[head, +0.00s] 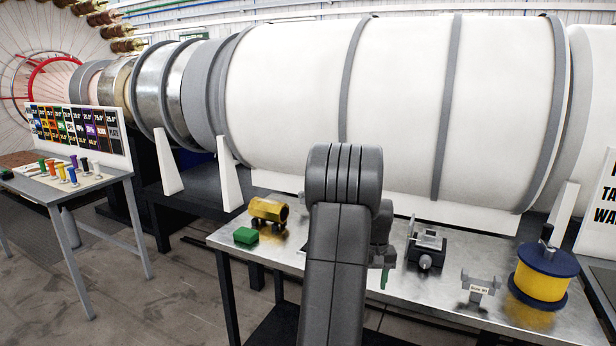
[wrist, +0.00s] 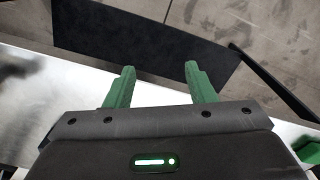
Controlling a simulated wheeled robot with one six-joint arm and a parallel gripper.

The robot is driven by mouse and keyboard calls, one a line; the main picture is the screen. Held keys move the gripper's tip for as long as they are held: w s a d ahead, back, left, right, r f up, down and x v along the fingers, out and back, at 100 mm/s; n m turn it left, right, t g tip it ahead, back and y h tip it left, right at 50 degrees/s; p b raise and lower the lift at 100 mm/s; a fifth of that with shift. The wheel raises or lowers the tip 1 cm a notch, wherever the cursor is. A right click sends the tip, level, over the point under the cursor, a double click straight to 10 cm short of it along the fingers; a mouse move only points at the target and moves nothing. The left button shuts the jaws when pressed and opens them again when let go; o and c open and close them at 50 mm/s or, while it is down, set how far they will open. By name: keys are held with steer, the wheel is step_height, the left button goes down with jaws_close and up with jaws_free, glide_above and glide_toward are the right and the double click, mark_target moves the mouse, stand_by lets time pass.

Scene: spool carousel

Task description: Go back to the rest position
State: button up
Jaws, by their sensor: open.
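My gripper (wrist: 157,84) has two green fingers, spread apart with nothing between them in the wrist view. Below them the wrist view shows the edge of the metal table, a dark panel and the floor. In the head view my grey arm stands upright in front of the metal table (head: 470,318) and hides part of it. A green fingertip of my gripper (head: 385,278) shows just right of the arm, above the table; the rest is mostly hidden.
On the table are a gold hexagonal piece (head: 268,211), a green block (head: 246,236), a black device (head: 426,250), a small labelled stand (head: 479,287) and a yellow spool with blue flanges (head: 541,272). A large white cylinder (head: 400,100) lies behind. A side table (head: 85,190) holds coloured spools.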

steer(key=a+f, duration=0.3)
steer(key=shift+s+a+f, duration=0.1)
steer(key=shift+s+a, duration=0.1)
steer(key=shift+s, duration=0.15)
